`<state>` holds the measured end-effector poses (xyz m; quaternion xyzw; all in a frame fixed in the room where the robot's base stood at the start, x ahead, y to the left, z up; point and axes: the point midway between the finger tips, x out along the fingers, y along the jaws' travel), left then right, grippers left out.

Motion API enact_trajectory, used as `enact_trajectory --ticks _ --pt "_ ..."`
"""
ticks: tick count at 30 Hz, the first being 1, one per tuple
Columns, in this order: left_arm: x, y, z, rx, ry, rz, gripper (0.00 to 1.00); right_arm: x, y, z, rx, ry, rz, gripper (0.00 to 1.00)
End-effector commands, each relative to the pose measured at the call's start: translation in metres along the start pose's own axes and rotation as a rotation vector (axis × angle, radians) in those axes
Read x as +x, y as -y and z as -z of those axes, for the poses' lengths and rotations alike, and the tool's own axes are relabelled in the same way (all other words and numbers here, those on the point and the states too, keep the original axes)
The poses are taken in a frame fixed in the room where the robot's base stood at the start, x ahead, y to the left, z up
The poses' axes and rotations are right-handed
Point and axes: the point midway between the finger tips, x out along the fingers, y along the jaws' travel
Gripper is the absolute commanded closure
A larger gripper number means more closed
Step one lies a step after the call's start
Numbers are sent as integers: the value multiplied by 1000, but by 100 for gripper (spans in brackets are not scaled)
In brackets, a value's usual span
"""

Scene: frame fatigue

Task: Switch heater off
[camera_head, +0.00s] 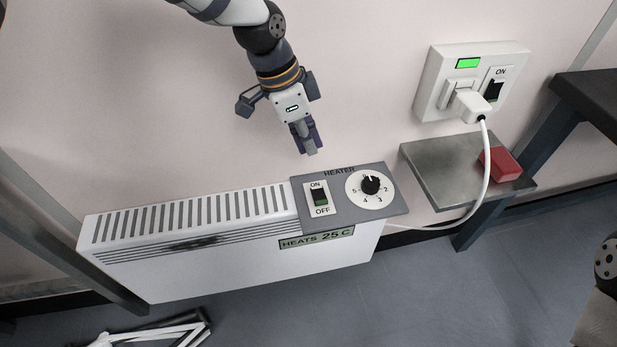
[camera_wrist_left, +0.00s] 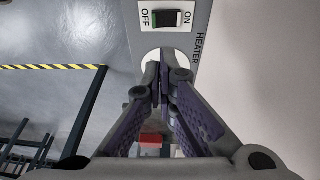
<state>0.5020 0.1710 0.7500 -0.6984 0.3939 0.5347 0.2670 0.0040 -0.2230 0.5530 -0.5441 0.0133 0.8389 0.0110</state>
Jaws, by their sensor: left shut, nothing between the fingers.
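The white heater (camera_head: 230,262) stands against the wall with a grey control panel (camera_head: 345,217) on its right top. The panel carries an ON/OFF rocker switch (camera_head: 320,197), dark with some green, and a round numbered dial (camera_head: 370,185). I cannot tell which way the rocker is tipped. The switch also shows at the top of the left wrist view (camera_wrist_left: 166,18). My left gripper (camera_head: 311,151) is shut and empty, pointing down above and behind the panel, apart from the switch. In the wrist view its fingertips (camera_wrist_left: 161,62) cover part of the dial. My right gripper is not in view.
A label (camera_head: 316,238) on the heater reads HEATS 25 C. A wall socket (camera_head: 430,91) with a green light and its own ON switch holds a white plug (camera_head: 469,103). Its cable runs over a grey shelf (camera_head: 436,174) with a red block (camera_head: 502,164).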

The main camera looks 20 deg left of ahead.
Motion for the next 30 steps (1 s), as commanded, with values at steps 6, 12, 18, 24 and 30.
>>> enact_trajectory --ticks 6,12,18,24,30 --pt "-2 0 0 3 0 1 100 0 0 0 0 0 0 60" --pt "10 0 -1 1 3 -2 100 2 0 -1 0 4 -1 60" --pt "53 -1 -2 0 6 -6 100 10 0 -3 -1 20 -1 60" --pt "97 -1 -2 -1 4 -4 100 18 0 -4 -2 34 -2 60" --pt "126 -3 -8 0 2 -2 100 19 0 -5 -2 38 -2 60"
